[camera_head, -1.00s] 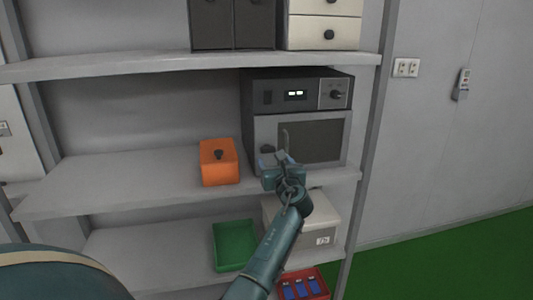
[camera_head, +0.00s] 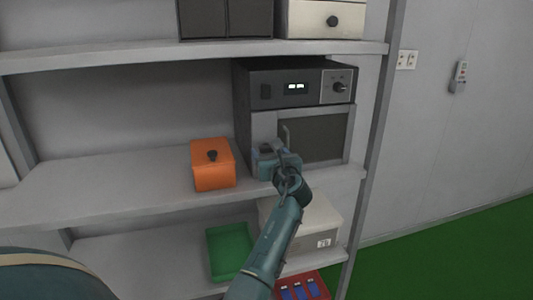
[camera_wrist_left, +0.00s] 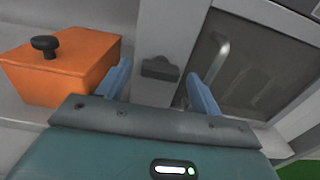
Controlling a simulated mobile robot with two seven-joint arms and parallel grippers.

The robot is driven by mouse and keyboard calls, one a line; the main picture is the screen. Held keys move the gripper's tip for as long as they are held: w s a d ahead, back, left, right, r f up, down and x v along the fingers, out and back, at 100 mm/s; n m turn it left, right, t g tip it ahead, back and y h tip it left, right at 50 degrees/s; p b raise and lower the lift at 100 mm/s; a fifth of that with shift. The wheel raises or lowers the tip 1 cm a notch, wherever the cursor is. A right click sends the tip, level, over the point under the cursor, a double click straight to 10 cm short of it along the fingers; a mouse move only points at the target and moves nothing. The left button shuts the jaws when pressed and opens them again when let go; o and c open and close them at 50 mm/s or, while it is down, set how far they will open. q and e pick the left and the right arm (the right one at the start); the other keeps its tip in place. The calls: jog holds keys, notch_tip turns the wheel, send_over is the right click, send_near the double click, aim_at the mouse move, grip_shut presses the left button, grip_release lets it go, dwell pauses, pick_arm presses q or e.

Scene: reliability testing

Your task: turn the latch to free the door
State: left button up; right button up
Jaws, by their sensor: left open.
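A grey test cabinet (camera_head: 258,72) stands on the middle shelf, with a dark-windowed door (camera_head: 322,138) and an upright metal handle (camera_head: 285,136). In the left wrist view, the dark latch (camera_wrist_left: 160,69) sits on the pale front panel left of the door (camera_wrist_left: 245,75). My left gripper (camera_head: 271,158) is in front of the cabinet's lower left front and covers the latch area in the head view. In the left wrist view, its blue fingers are apart on either side of the latch; contact cannot be told. My right gripper is not in view.
An orange box (camera_head: 214,176) with a black knob stands left of the cabinet, close to my left gripper. A green tray (camera_head: 230,252), a pale box (camera_head: 318,222) and a red bin (camera_head: 318,283) are below. The middle shelf is clear further left.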

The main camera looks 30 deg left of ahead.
pick_arm(q)
jog(key=shift+c, duration=0.2)
jog(key=c, duration=0.9)
jog(key=shift+c, duration=0.2)
